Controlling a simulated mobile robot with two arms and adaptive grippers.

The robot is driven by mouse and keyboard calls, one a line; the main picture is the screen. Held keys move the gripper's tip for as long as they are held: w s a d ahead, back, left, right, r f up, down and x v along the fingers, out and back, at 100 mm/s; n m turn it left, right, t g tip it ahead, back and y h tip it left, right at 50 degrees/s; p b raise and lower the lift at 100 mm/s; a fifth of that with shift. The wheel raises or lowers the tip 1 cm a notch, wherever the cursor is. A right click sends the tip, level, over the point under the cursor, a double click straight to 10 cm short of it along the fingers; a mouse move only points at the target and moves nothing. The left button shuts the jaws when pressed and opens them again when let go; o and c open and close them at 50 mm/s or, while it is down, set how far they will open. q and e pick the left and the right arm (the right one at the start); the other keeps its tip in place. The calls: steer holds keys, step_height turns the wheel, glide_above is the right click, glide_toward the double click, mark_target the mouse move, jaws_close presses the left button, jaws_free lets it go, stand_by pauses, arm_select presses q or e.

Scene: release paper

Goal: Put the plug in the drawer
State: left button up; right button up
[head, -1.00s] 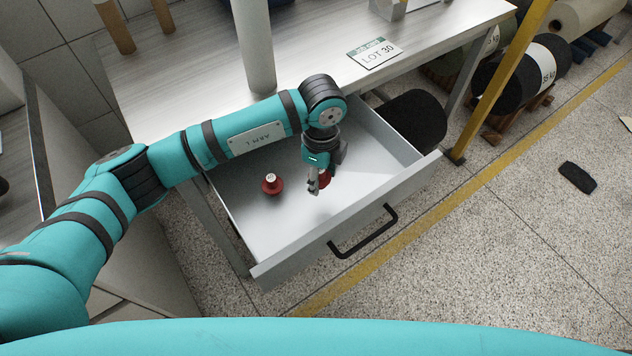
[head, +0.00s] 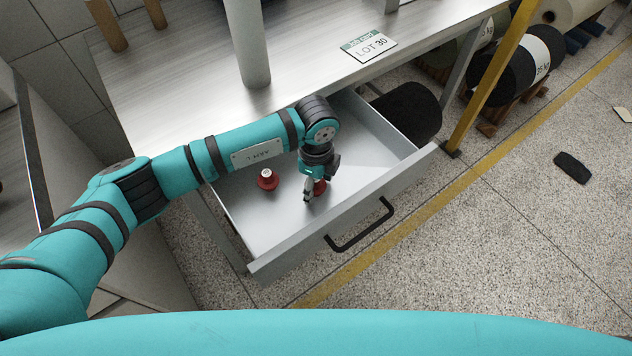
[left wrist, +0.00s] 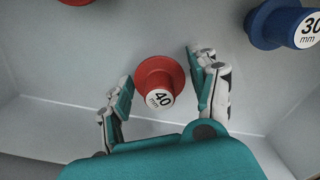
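The drawer (head: 258,222) is pulled out under the table. A red plug marked 40 mm (left wrist: 155,78) is between the fingers of my left gripper (left wrist: 164,82). The fingers stand apart with gaps on both sides of it, so the gripper is open. The plug seems to rest on the drawer floor. In the head view this plug (head: 320,187) is partly hidden by my left gripper (head: 309,190). Another red plug (head: 267,180) stands to its left in the drawer. A blue plug marked 30 mm (left wrist: 285,22) is in the left wrist view. My right gripper is not in view.
The table (head: 190,75) has a LOT 30 sign (head: 369,45) and a grey post (head: 247,45). The drawer's front has a black handle (head: 360,228). A yellow post (head: 488,75) and dark rolls (head: 520,65) are at the right. The floor in front is mostly clear.

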arm_select(q)
steer(key=shift+o, duration=0.2)
steer(key=shift+r, duration=0.5)
step_height(320, 180, up, 11)
steer(key=shift+r, duration=0.2)
stand_by(0.7)
stand_by(0.3)
